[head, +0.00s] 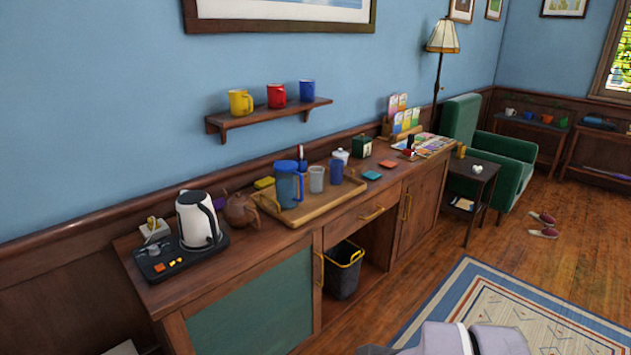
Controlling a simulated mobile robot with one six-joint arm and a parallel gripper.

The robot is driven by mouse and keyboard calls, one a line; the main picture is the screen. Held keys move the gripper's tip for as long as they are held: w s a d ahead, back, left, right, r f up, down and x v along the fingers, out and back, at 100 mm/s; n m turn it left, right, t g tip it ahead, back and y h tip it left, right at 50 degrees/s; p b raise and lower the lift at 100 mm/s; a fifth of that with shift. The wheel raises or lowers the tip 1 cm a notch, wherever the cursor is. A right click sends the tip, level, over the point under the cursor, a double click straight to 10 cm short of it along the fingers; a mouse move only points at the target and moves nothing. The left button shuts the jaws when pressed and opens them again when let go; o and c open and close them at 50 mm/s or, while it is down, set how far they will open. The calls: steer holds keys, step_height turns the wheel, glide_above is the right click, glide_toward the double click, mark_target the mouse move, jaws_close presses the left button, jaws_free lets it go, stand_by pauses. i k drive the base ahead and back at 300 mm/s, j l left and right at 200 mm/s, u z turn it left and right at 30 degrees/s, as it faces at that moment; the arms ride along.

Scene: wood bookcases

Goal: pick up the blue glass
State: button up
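A dark blue glass (336,171) stands upright at the right end of a wooden tray (296,221) on the long wooden sideboard. A grey glass (316,180) stands just to its left, and a blue pitcher (288,187) stands further left on the same tray. The blue glass is free of any gripper. Grey parts at the bottom edge look like my own arm. My gripper's fingers do not show.
A kettle (198,220) and a brown teapot (240,211) stand left of the tray. A white lidded jar (341,155) is behind the blue glass. Mugs sit on a wall shelf (268,113) above. A bin (343,270) stands under the sideboard; wood floor lies to the right.

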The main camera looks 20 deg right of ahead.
mark_target(337, 167)
steer(key=i+l, duration=0.4)
steer(key=i+l+u, duration=0.15)
steer(key=i+l, duration=0.65)
steer(key=i+l+u, duration=0.1)
steer(key=i+l, duration=0.25)
steer(key=i+l+u, duration=0.1)
steer(key=i+l, duration=0.65)
steer(key=l, duration=0.25)
steer(key=i+l+u, duration=0.15)
steer(key=i+l, duration=0.5)
steer(key=l, duration=0.35)
